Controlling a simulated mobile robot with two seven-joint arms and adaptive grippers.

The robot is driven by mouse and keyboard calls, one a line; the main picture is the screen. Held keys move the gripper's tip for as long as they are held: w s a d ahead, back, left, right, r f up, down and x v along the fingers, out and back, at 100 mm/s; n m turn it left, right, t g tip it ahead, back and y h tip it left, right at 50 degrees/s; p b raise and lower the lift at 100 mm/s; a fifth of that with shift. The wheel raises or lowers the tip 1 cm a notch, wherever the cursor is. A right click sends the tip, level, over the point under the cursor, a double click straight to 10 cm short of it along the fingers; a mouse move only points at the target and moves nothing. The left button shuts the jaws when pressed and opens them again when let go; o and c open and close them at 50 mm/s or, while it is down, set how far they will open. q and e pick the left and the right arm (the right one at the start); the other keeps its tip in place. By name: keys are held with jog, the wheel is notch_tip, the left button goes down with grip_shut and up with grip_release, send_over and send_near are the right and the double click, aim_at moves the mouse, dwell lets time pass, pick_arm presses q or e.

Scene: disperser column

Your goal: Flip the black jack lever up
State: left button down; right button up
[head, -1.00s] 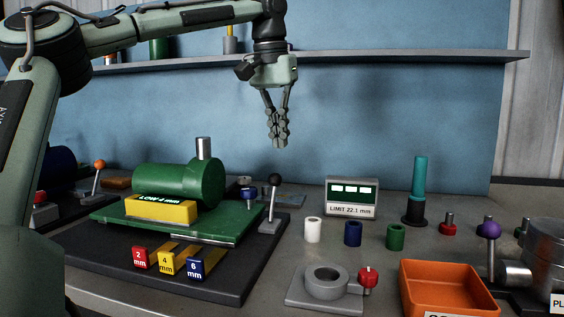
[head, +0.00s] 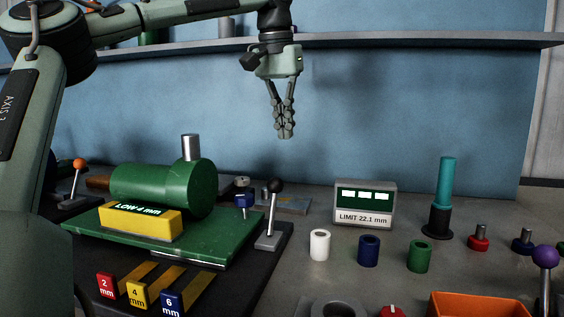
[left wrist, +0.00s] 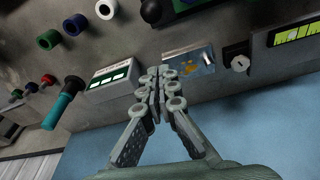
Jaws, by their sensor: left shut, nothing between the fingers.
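The black-knobbed lever (head: 268,218) stands in a grey base at the right edge of the green machine plate, its knob up and leaning slightly right. A black ball (left wrist: 151,11), seemingly its knob, shows at the top of the left wrist view. My left gripper (head: 286,133) is shut and empty. It hangs in the air, fingers down, above the lever and apart from it. Its closed fingers also show in the left wrist view (left wrist: 160,78). My right gripper is not in view.
The green cylinder (head: 160,185) and yellow "LOW 4 mm" block (head: 140,222) sit left of the lever. An orange-knobbed lever (head: 77,178) stands far left. The limit display (head: 364,205) and white, blue and green sleeves (head: 420,256) stand right. A shelf (head: 400,41) runs behind.

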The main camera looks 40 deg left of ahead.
aim_at(273, 208)
pick_arm(q)
notch_tip(273, 208, down, 9)
jog(key=s, duration=0.1)
jog(key=shift+s+d, duration=0.4)
jog(key=shift+d, duration=0.05)
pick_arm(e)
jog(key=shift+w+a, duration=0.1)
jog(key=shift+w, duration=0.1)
